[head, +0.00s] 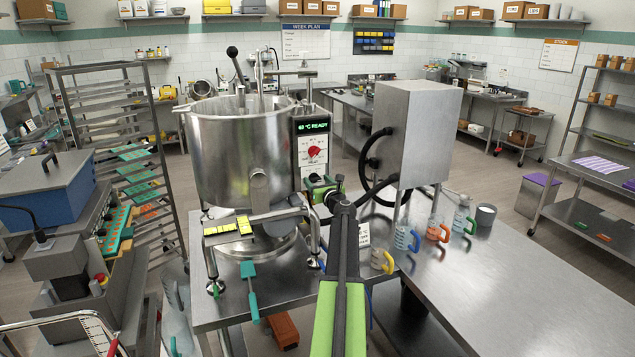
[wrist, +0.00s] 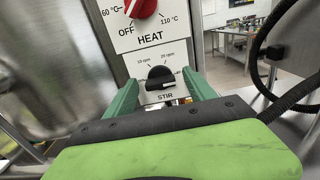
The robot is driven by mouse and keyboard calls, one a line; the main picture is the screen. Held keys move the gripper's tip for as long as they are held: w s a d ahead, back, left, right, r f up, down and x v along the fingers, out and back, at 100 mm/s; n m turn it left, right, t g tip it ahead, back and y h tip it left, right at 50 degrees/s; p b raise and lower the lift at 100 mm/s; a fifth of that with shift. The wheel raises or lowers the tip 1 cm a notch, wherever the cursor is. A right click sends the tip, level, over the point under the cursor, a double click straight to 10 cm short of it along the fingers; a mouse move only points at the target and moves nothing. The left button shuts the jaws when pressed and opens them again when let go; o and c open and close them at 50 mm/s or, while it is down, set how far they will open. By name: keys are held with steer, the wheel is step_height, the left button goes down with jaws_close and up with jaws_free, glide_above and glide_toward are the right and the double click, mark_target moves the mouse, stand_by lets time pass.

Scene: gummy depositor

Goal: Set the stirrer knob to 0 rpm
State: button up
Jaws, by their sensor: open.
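The stirrer knob (wrist: 158,76) is black and sits above the word STIR on the white control panel (wrist: 136,42) in the wrist view. Marks of 10 rpm and 20 rpm show above it; other marks are partly hidden. Its grip bar looks roughly level, but I cannot tell which mark it points to. My gripper (wrist: 162,86) is open, with one green finger on each side of the knob. I cannot tell whether the fingers touch it. In the head view my gripper (head: 322,186) is at the panel's lower part and hides the knob.
A red heat knob (wrist: 140,6) is just above the stirrer knob. The display (head: 313,127) reads about 63 °C READY. The steel kettle (head: 240,150) stands left of the panel. A steel box (head: 415,130) with black hoses (head: 374,150) is to the right. Several handled jugs (head: 405,236) stand on the table.

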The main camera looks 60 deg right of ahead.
steer(key=shift+w+d, duration=0.1)
steer(key=shift+w, duration=0.15)
steer(key=shift+c, duration=0.2)
steer(key=c, duration=1.3)
steer(key=shift+c, duration=0.2)
